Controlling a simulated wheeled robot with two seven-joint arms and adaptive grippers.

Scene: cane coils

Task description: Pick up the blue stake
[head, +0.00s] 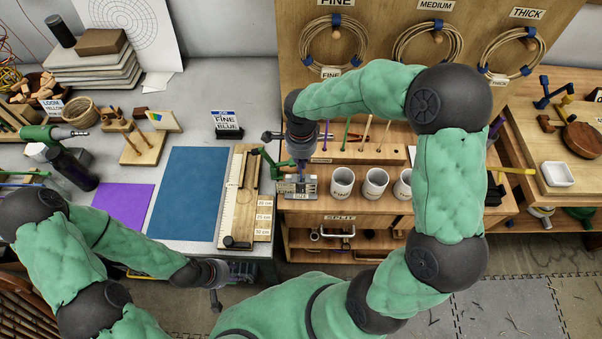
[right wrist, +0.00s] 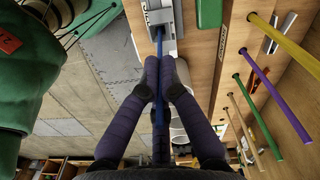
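The blue stake (right wrist: 159,42) is a thin blue rod in the right wrist view. Its far end meets a grey metal block, the size gauge (head: 297,187), which stands at the left front of the wooden rack. My right gripper (right wrist: 160,72) has its purple fingers closed around the stake from both sides. In the head view my right gripper (head: 300,157) points down just above the gauge, and the arm hides the stake there. My left gripper (head: 214,298) hangs low at the front of the bench, away from the stake; its fingers are too unclear to read.
Purple, green and tan stakes stand in the rack, such as the green stake (right wrist: 258,115). White cups (head: 342,182) stand right of the gauge. A wooden length board (head: 240,205) and blue mat (head: 188,190) lie to the left. Cane coils hang behind.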

